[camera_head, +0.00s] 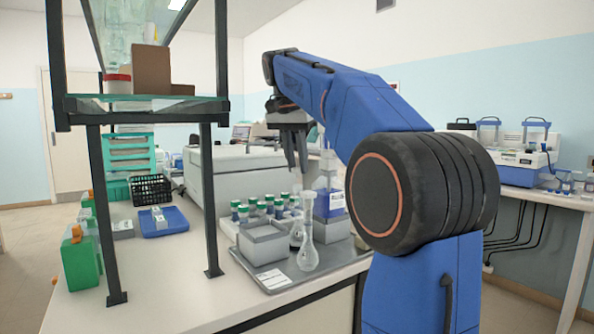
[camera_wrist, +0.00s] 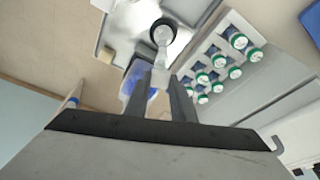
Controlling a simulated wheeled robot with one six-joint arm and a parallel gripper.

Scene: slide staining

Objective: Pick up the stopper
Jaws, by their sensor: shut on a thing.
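My gripper (camera_head: 297,168) points down above the grey tray, and its fingertips show in the wrist view (camera_wrist: 158,78). The fingers are shut on a small pale, translucent piece (camera_wrist: 158,73), which looks like the stopper; the fingers hide part of it. In the head view the stopper is too small to make out. A clear flask (camera_head: 308,256) with a long narrow neck stands upright below the gripper.
The grey tray (camera_head: 277,278) also bears a grey box (camera_head: 262,245). Several green-capped vials (camera_head: 262,209) stand in a rack behind. A shelf frame (camera_head: 210,190) rises at left.

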